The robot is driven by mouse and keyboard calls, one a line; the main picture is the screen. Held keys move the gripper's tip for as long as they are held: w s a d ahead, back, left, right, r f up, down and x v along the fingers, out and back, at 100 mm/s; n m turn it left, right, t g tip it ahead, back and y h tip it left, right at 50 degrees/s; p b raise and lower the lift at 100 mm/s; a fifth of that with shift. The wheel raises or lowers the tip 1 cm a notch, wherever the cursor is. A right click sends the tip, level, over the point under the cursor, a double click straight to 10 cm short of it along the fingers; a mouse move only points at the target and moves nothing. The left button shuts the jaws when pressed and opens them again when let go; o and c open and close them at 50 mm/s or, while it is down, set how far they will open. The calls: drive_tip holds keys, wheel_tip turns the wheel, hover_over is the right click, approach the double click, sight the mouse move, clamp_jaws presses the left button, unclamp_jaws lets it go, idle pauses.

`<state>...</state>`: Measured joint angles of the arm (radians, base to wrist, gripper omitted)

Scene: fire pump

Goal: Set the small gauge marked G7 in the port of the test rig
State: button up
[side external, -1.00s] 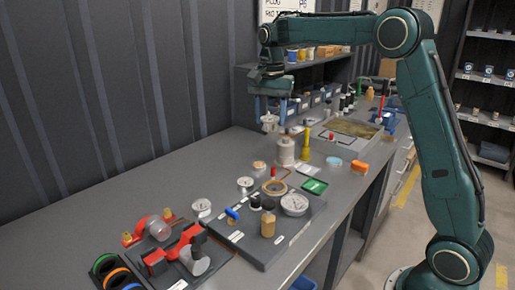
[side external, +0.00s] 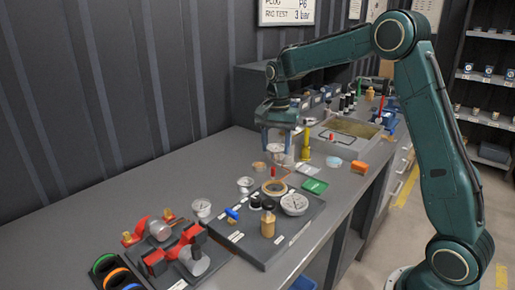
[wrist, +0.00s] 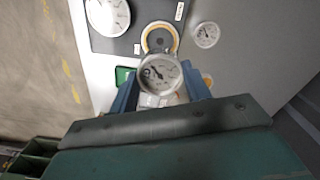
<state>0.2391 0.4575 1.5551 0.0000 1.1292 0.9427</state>
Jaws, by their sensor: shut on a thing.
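My gripper (side external: 277,150) is shut on a small round gauge with a white dial (wrist: 160,72). In the wrist view the gauge sits between the two blue fingers; its marking is too small to read. The gripper points down and holds it above the bench, behind the test rig (side external: 238,240). The rig is a dark plate with a large white gauge (side external: 294,203), a blue-handled valve (side external: 232,214) and a brass-coloured fitting (side external: 267,225). I cannot make out the port clearly.
Loose small gauges (side external: 245,184) (side external: 201,208) stand left of the rig. A green tray (side external: 315,186) and an orange block (side external: 359,167) lie to the right. Red clamp-like parts (side external: 155,262) stand at front left.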

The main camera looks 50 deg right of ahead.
drive_tip(key=shift+f, duration=5.55)
drive_tip(key=shift+f, duration=0.15)
drive_tip(key=o, duration=1)
drive_tip(key=shift+o, duration=0.2)
wheel_tip(320, 180, up, 12)
drive_tip(key=shift+f, duration=0.1)
drive_tip(key=shift+r, duration=0.3)
